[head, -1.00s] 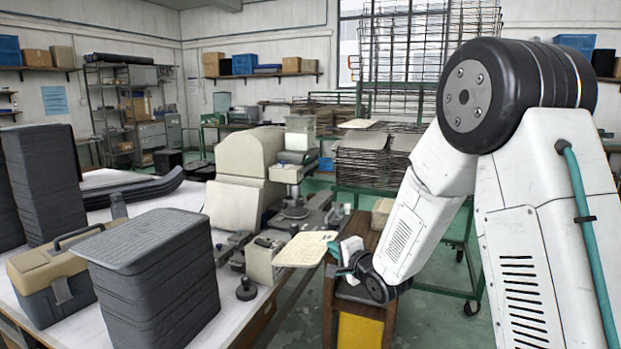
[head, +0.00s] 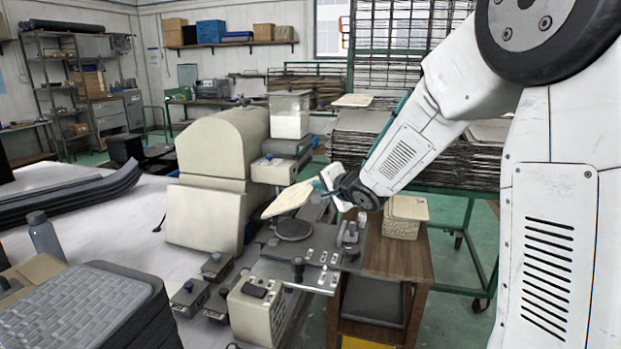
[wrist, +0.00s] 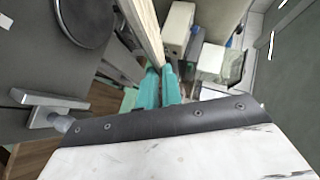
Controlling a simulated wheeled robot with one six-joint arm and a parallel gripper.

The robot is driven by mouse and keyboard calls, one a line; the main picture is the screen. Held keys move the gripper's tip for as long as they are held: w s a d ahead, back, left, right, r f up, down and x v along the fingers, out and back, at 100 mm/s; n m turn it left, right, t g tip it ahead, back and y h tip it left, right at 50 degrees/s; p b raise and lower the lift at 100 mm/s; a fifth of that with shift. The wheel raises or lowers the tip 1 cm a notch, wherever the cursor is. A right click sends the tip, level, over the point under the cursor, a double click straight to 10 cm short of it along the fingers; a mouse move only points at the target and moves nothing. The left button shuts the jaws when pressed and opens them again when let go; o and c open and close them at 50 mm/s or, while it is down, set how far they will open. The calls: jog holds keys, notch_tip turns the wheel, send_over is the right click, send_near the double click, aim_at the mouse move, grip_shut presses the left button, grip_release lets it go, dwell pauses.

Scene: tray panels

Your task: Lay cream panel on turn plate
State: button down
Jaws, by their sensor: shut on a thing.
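The cream panel (head: 288,200) is a thin, pale board held in the air by my gripper (head: 322,184). It slopes down toward the left in the head view. In the wrist view, the teal fingers of my gripper (wrist: 162,86) are shut on its near end, and the panel (wrist: 146,32) shows almost edge-on. The turn plate (head: 294,231) is a dark round disc on the machine's bed, just below the panel in the head view. The plate also shows at the upper left of the wrist view (wrist: 84,18), beside the panel. The panel is apart from the plate.
A cream machine housing (head: 220,145) stands behind and left of the plate. Control boxes (head: 262,308) and small knobs stand in front. A wooden cart (head: 398,252) with a stack of panels (head: 404,217) is at the right. A dark stack (head: 90,305) fills the lower left.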

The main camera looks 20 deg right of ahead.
jog(key=shift+w+f, duration=0.15)
jog(key=shift+f, duration=1.7)
jog(key=shift+w+f, duration=0.1)
jog(key=shift+f, duration=1.7)
jog(key=c, duration=1.5)
grip_release()
jog(key=shift+s, duration=0.1)
jog(key=v, duration=0.7)
jog(key=shift+s, duration=0.35)
jog(key=shift+d+r, duration=0.15)
jog(key=shift+r, duration=0.05)
